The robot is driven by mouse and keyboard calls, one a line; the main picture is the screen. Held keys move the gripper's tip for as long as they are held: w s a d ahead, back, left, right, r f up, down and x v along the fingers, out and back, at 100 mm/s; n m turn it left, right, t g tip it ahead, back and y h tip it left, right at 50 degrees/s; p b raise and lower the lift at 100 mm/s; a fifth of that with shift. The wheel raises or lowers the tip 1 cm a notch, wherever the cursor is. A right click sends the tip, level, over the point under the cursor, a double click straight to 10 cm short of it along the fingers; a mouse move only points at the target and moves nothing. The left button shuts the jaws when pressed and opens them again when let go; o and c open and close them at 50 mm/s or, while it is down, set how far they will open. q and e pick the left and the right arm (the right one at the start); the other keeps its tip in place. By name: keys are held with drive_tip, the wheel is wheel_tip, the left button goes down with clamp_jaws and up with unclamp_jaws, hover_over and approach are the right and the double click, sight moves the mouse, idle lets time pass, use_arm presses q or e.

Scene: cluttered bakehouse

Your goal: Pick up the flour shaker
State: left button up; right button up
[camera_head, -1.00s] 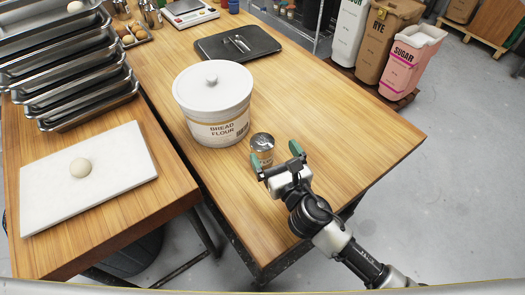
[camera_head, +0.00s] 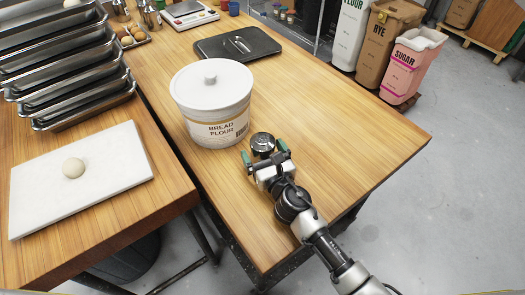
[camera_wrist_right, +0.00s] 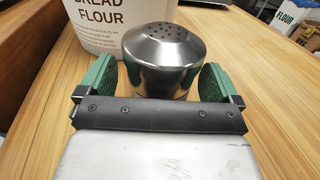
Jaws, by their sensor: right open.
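The flour shaker (camera_head: 263,142) is a small can with a shiny metal lid, standing upright on the wooden table beside the bread flour tub. In the right wrist view its perforated dome top (camera_wrist_right: 160,50) sits between the green finger pads. My right gripper (camera_head: 265,157) is open, with one finger on each side of the shaker; the pads look apart from it, though contact is hard to judge. The gripper hides the shaker's lower body in the head view. My left gripper is not in view.
The large white bread flour tub (camera_head: 211,108) stands just behind and left of the shaker. A dark tray (camera_head: 238,46) lies farther back. The table to the right is clear.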

drive_tip(key=shift+w+a, duration=0.1)
drive_tip(key=shift+w, duration=0.15)
drive_tip(key=shift+r, duration=0.1)
drive_tip(key=c, duration=1.2)
